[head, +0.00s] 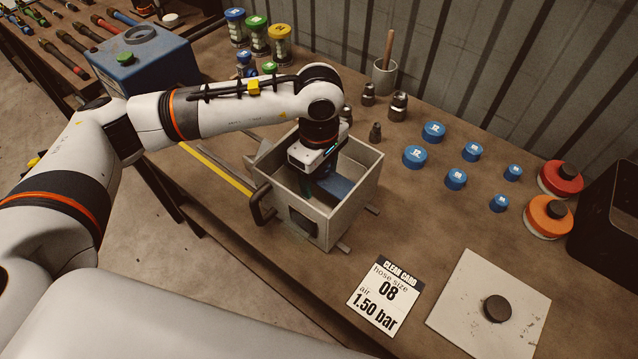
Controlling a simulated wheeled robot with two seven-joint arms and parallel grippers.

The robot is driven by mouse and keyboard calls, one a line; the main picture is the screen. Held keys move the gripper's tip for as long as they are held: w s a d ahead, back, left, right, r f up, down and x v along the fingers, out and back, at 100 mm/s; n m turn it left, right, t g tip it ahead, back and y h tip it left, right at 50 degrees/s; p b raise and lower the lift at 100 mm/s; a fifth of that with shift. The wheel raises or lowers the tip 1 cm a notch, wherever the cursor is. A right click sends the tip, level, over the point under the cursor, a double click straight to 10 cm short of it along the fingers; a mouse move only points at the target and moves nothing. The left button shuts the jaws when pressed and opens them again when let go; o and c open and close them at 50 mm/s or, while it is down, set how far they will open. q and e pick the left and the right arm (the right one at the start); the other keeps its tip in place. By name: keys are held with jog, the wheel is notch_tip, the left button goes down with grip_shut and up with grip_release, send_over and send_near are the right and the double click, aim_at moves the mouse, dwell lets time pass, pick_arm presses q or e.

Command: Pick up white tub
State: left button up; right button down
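A pale, off-white open-topped box (352,209) with a dark handle on its left side stands on the bench in the middle. A small, round, whitish item (172,19) sits at the far top left. I cannot tell for sure which of these is the white tub. My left gripper (322,176) points down inside the box, beside a dark blue piece (336,187) in it. Its fingertips are mostly hidden, so I cannot tell whether it is open or touches anything. My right gripper is out of view.
A blue machine (142,58) stands at the left. Several blue caps (415,157), metal fittings (398,106), and red (561,178) and orange (546,216) discs lie to the right. A card (383,297) and a white plate (470,285) with a black puck (497,308) are in front.

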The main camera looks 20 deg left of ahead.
pick_arm(q)
jog(key=c, duration=0.9)
jog(key=shift+c, duration=0.6)
jog(key=shift+r, duration=0.15)
